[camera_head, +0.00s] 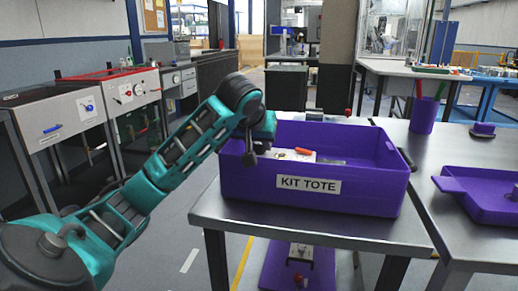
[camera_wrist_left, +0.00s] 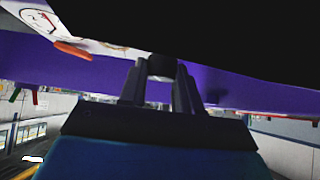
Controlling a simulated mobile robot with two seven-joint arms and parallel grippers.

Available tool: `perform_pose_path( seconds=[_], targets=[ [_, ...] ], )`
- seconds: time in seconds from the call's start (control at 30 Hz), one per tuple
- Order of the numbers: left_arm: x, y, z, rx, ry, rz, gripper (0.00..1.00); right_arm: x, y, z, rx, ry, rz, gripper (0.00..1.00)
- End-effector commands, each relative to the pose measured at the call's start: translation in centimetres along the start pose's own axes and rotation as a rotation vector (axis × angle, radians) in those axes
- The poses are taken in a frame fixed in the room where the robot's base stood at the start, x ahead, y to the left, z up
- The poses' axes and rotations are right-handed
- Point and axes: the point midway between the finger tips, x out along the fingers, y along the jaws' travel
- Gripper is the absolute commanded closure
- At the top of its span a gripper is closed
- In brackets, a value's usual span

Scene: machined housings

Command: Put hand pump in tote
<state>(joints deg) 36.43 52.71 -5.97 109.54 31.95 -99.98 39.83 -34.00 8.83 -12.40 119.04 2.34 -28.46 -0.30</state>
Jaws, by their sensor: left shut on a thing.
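The purple tote (camera_head: 235,178), labelled KIT TOTE, stands on a grey metal table. My left gripper (camera_head: 252,147) is at the tote's left side, over its rim. A large black area fills the top of that view. Inside the tote lie a white sheet or card (camera_head: 291,155) and an orange item (camera_head: 304,151). My right gripper is not in view.
A purple tray (camera_head: 470,197) lies on the table at right, with a purple cup (camera_head: 423,115) of tools behind it. A purple panel (camera_head: 270,272) shows below the tote's table. Workbenches (camera_head: 60,125) line the left wall.

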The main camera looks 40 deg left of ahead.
Motion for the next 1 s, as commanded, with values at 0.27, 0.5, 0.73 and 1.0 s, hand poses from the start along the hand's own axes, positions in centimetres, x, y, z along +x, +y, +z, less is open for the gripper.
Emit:
perform_pose_path(
  seconds=[0.27, 0.5, 0.73, 1.0],
  targets=[
    [0.2, -0.1, 0.2, -0.003, 0.006, 0.001, 1.00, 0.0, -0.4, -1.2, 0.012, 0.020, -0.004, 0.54],
    [0.4, 0.0, 0.4, -0.001, 0.001, 0.000, 0.56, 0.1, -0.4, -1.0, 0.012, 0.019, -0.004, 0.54],
    [0.4, 0.0, 0.3, -0.001, 0.002, 0.000, 0.56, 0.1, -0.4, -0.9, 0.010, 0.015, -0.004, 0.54],
    [-3.5, 0.0, 0.0, 0.001, 0.006, 0.001, 0.56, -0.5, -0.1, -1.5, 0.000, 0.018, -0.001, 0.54]
  ],
)
